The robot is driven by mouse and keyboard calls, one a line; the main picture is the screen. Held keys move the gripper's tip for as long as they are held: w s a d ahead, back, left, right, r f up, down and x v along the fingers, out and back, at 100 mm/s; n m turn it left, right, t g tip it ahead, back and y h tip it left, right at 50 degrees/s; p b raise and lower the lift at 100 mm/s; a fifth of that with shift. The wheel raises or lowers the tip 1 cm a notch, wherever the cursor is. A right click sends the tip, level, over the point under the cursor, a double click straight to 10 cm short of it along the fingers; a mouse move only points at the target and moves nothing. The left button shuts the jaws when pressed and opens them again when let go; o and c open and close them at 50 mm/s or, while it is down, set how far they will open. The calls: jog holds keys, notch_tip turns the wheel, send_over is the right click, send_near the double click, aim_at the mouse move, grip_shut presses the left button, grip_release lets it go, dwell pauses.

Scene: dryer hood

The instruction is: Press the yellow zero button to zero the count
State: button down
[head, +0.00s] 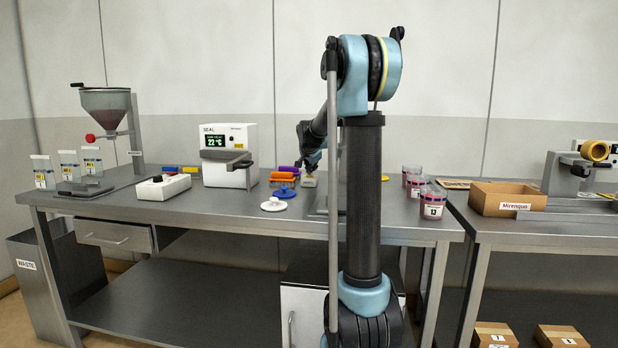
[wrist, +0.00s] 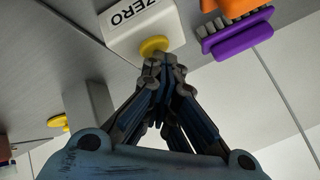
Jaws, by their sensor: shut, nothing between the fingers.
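The yellow zero button (wrist: 153,46) shows in the wrist view on the end of a pale box (wrist: 137,22) marked ZERO. My gripper (wrist: 164,66) is shut with nothing in it. Its fingertips are right at the button and overlap its edge in the wrist view; I cannot tell whether they touch it. In the head view my gripper (head: 311,168) points down just over the small pale box (head: 308,181) on the bench. The button itself cannot be made out in the head view.
Purple and orange brushes (wrist: 236,34) lie close beside the box. A white disc with a blue knob (head: 274,204) is left of it on the bench (head: 200,212). The SEAL machine (head: 230,155) stands farther left; lidded cups (head: 432,203) stand right of my arm.

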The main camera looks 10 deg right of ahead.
jog(key=shift+r, duration=1.15)
jog(key=shift+r, duration=2.5)
jog(key=shift+s, duration=0.15)
